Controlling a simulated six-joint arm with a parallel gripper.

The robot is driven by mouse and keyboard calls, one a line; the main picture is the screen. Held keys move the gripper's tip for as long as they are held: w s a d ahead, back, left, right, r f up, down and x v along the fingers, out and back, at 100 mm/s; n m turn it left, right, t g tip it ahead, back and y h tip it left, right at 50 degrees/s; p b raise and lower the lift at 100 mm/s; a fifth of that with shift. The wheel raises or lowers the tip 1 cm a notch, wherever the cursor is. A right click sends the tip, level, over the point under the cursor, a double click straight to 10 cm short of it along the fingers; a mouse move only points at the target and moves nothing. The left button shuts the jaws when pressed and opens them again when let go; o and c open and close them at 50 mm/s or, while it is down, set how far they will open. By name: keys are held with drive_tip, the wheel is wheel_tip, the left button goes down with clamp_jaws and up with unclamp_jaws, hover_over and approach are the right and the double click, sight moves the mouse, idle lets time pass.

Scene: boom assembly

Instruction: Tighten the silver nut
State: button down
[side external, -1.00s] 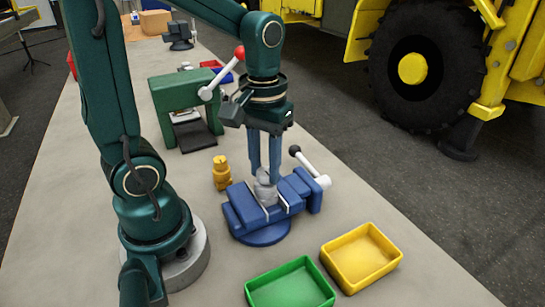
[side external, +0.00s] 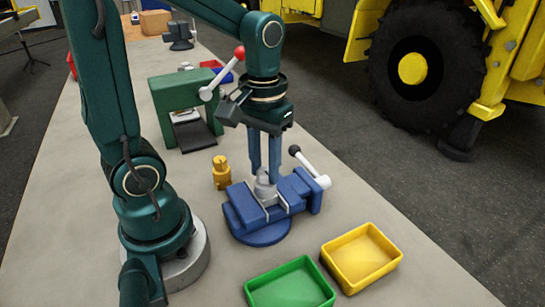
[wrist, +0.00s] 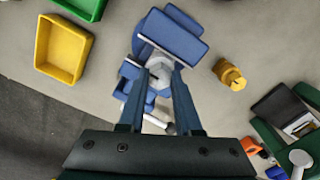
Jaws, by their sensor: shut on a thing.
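The silver nut (wrist: 159,66) sits in the blue vise (side external: 259,223), between my gripper's fingers. My gripper (side external: 264,176) points straight down over the vise and is shut on the nut. In the wrist view, the two fingers (wrist: 158,90) lie on either side of the nut. The silver part under the nut is held between the vise jaws, and the fingers hide much of it.
A brass fitting (side external: 221,172) stands on the bench left of the vise. A green press (side external: 180,110) is behind. A green tray (side external: 291,288) and a yellow tray (side external: 361,258) lie in front. The vise handle (side external: 310,168) sticks up at the right.

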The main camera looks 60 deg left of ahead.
drive_tip(key=m, duration=0.5)
drive_tip(key=shift+m, duration=0.3)
drive_tip(key=m, duration=0.5)
drive_tip(key=shift+m, duration=0.4)
drive_tip(key=shift+m, duration=0.3)
drive_tip(key=m, duration=0.5)
drive_tip(key=shift+m, duration=0.3)
drive_tip(key=m, duration=0.5)
drive_tip(key=shift+m, duration=0.4)
drive_tip(key=c, duration=0.7)
unclamp_jaws()
